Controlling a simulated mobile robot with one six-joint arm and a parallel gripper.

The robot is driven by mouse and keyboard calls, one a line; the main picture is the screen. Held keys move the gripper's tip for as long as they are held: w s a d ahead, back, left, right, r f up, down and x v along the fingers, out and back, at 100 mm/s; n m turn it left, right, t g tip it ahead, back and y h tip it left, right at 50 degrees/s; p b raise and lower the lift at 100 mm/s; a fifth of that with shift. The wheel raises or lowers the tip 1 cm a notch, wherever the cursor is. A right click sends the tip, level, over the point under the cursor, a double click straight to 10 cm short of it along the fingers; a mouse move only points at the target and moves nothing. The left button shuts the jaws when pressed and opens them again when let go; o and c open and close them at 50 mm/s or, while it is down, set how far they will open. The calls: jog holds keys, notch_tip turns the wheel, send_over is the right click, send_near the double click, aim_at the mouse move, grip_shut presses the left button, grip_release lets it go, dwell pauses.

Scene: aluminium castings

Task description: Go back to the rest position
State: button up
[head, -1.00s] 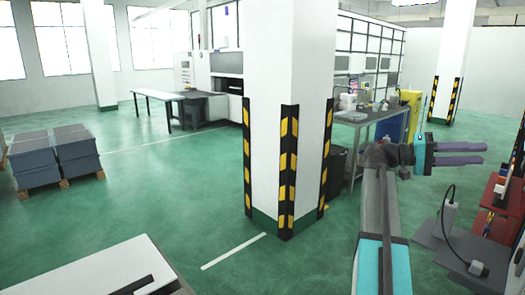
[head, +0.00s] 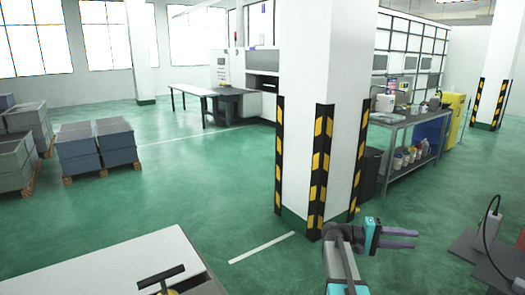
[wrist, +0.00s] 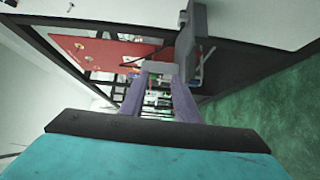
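My gripper (head: 416,239) is in the lower right of the head view, pointing right, with its two purple-grey fingers apart. Nothing shows between them in the head view. In the wrist view, my gripper (wrist: 160,88) shows its fingers with a gap between them and background behind. My arm is folded low in front of the pillar (head: 318,110) in the head view. A grey piece shows near the fingertips in the wrist view; I cannot tell whether it touches them.
The pillar has black and yellow corner guards. A workbench (head: 408,118) stands behind it at right. Stacked grey crates (head: 98,148) are on pallets at left. A flat grey plate with a cable (head: 487,250) is at the right edge. Green floor is open at left.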

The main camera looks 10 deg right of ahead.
jog(key=s+a+f+n+t+y, duration=0.1)
jog(key=s+a+f+n+y, duration=0.1)
jog(key=a+f, duration=0.75)
jog(key=s+a+f+n+t+y, duration=0.1)
jog(key=s+a+f+n, duration=0.2)
jog(key=f, duration=1.1)
jog(key=s+a+f+n+t+y, duration=0.1)
jog(key=s+a+f+y, duration=0.1)
jog(key=a+f, duration=0.75)
jog(key=s+a+f+g+y, duration=0.1)
jog(key=s+a+f+y, duration=0.5)
jog(key=s+a+f, duration=0.95)
jog(key=s+a+f+m+y, duration=0.1)
jog(key=s+a+f+y, duration=0.3)
jog(key=a, duration=0.5)
jog(key=shift+s+a+y, duration=0.25)
jog(key=shift+s+y, duration=0.1)
jog(key=shift+y, duration=0.35)
jog(key=shift+d, duration=0.1)
